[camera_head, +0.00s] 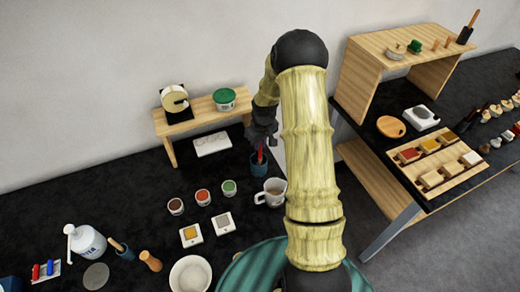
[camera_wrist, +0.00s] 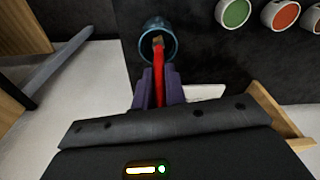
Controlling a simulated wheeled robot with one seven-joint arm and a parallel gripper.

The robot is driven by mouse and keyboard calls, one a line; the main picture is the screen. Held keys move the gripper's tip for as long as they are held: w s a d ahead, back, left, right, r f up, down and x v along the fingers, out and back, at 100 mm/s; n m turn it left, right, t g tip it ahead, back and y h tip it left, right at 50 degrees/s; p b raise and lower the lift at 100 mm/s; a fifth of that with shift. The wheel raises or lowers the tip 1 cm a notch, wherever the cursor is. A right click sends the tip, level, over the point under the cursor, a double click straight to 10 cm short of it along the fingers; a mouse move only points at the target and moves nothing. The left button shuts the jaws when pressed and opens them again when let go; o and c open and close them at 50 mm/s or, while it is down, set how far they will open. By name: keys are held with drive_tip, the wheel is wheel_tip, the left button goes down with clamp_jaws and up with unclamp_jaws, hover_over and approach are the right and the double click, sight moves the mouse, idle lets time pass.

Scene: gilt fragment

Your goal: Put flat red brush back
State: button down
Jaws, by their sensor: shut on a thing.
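My gripper (camera_wrist: 158,88) has its purple fingers shut on the flat red brush (camera_wrist: 159,65). The brush's red handle runs out from between the fingers, and its brownish end lies across the mouth of a blue cup (camera_wrist: 146,28). In the head view my gripper (camera_head: 262,138) is directly above the blue cup (camera_head: 259,168), with a bit of the red brush (camera_head: 260,154) showing at the cup's mouth. I cannot tell how deep the brush's end reaches, or whether it touches the cup. My arm covers part of the area to the right.
A white mug (camera_head: 270,192) stands close in front of the cup. Small paint pots (camera_head: 203,197) and square pans (camera_head: 191,235) are to the left. A low wooden shelf (camera_head: 200,118) with a green-lidded tub (camera_head: 224,99) is behind. A second table with a wooden tray (camera_head: 436,165) is right.

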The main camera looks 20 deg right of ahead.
sight(260, 158)
drive_tip(key=shift+f, duration=0.5)
drive_tip(key=shift+f+p, duration=0.85)
drive_tip(key=shift+f, duration=1.25)
drive_tip(key=shift+f, duration=0.15)
drive_tip(key=c, duration=1.5)
unclamp_jaws()
drive_tip(key=shift+o, duration=0.2)
wheel_tip(260, 158, up, 12)
drive_tip(key=s+b, duration=0.1)
drive_tip(key=b, duration=0.3)
drive_tip(key=shift+s+d+b, duration=0.15)
drive_tip(key=shift+s+b, duration=0.05)
drive_tip(key=shift+b, duration=0.2)
